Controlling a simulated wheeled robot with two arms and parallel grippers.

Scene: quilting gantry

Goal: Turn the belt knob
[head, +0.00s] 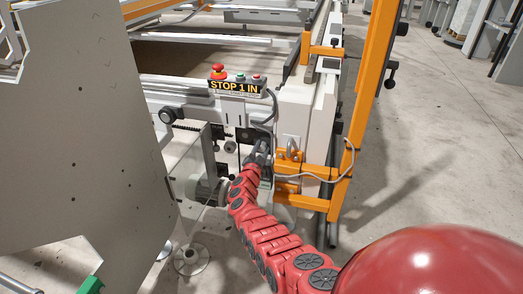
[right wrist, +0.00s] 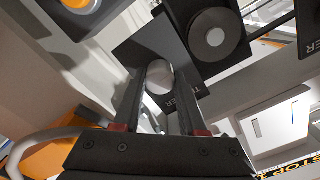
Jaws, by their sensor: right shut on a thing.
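My right gripper (head: 258,152) reaches in at the front of the machine, below the STOP 1 IN panel. In the right wrist view, the fingers of my right gripper (right wrist: 164,78) are shut on a pale round knob (right wrist: 159,76), one finger on each side. This knob sits on a black plate (right wrist: 140,46) with pale lettering, partly hidden by the fingers. In the head view the gripper covers the held knob. A second grey round knob (right wrist: 215,37) on a black square plate is beside it, apart from the fingers. My left gripper is not in view.
The STOP 1 IN panel (head: 235,86) with a red mushroom button (head: 217,71) is above the gripper. An orange bracket (head: 302,172) and a hanging grey cable (head: 349,160) are close on the right. A large grey panel (head: 80,130) stands at left. The right floor is clear.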

